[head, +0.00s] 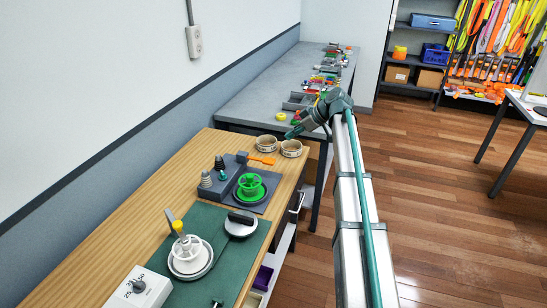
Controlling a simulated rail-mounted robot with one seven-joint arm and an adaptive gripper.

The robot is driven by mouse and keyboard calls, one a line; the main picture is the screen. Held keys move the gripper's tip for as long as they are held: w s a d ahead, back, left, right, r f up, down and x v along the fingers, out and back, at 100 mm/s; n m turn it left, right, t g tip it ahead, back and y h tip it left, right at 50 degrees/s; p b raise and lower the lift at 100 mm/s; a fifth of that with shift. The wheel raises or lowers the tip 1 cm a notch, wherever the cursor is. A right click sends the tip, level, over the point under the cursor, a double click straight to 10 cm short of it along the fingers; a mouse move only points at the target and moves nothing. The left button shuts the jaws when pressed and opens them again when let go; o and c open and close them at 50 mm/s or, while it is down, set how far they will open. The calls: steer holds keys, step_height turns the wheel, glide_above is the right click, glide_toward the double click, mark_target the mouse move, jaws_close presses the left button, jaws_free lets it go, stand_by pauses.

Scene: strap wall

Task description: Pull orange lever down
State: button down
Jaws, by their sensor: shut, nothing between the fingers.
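The orange lever (262,160) sticks out to the right from a small dark block (242,156) at the back of a grey base plate on the wooden bench. It looks roughly level. My gripper (290,135) is at the end of my arm, above and to the right of the lever, over the gap near the grey table. It is shut and empty, and appears apart from the lever. The fingertips are small and dark in this view.
A white handwheel (188,255) and a black-handled disc (240,223) are nearer. Space above the bench is clear.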

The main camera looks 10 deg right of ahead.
steer(key=p, duration=0.4)
glide_above(267, 159)
steer(key=s+d, duration=0.1)
steer(key=d, duration=0.1)
step_height(267, 159, down, 7)
steer(key=shift+s+d+f+p, duration=0.15)
steer(key=shift+f+p, duration=0.35)
steer(key=shift+f, duration=1.55)
steer(key=shift+f, duration=0.1)
